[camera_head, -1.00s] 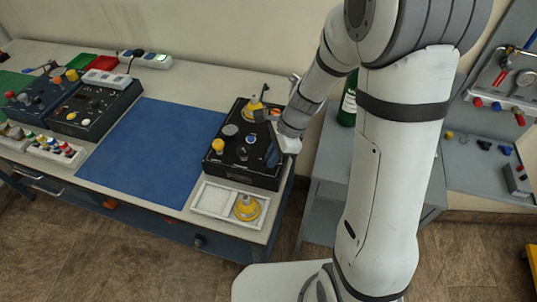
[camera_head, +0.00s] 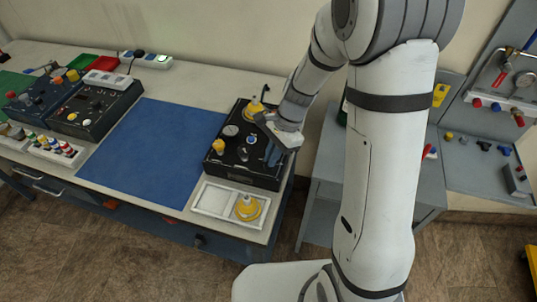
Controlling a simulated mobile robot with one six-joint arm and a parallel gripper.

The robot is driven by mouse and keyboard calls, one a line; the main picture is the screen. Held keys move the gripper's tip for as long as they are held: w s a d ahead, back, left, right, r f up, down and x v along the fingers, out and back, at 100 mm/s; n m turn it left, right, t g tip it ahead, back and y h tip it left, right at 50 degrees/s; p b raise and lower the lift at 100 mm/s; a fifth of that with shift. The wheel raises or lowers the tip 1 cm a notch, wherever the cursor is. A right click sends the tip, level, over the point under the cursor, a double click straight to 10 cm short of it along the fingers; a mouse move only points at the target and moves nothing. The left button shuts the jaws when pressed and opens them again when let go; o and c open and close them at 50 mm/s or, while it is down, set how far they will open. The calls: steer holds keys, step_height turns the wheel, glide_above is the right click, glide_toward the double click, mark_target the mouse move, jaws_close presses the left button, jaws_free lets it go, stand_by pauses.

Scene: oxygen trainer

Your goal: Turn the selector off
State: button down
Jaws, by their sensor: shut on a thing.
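The oxygen trainer (camera_head: 262,176) is a black box with a dark sloping panel near the right end of the bench. Its panel has a yellow knob (camera_head: 218,147), a grey round dial (camera_head: 231,131) and a small blue-and-white control (camera_head: 242,153). My gripper (camera_head: 271,154) is low over the right part of the panel and is shut on a control there, which I take to be the selector. The gripper covers this control, so its pointer position cannot be seen.
A yellow cone-shaped part (camera_head: 257,106) stands at the back of the box, close to my wrist. A white tray (camera_head: 211,199) holding another yellow part lies in front. A blue mat (camera_head: 153,150) leaves free room on the left. A grey cabinet (camera_head: 325,190) stands on the right.

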steer(key=n, duration=0.2)
steer(key=n+g+h, duration=0.1)
steer(key=n, duration=0.1)
steer(key=w+n, duration=0.1)
steer(key=n, duration=0.1)
steer(key=shift+a+n+g+h, duration=0.2)
steer(key=shift+n+g+h, duration=0.1)
steer(key=shift+h, duration=0.1)
steer(key=n, duration=0.1)
steer(key=n+h, duration=0.1)
steer(key=n, duration=0.1)
steer(key=n+h, duration=0.1)
steer(key=n, duration=0.1)
steer(key=shift+a, duration=0.3)
steer(key=n+h, duration=0.1)
steer(key=n, duration=0.3)
steer(key=shift+a+n+h+b, duration=0.2)
steer(key=shift+n+h+b, duration=0.15)
steer(key=shift+n+h, duration=0.05)
steer(key=shift+s+a+n+h, duration=0.1)
steer(key=shift+n+h, duration=0.4)
steer(key=shift+n, duration=1.1)
steer(key=shift+t, duration=0.4)
steer(key=c, duration=1.6)
jaws_free()
steer(key=shift+o, duration=0.4)
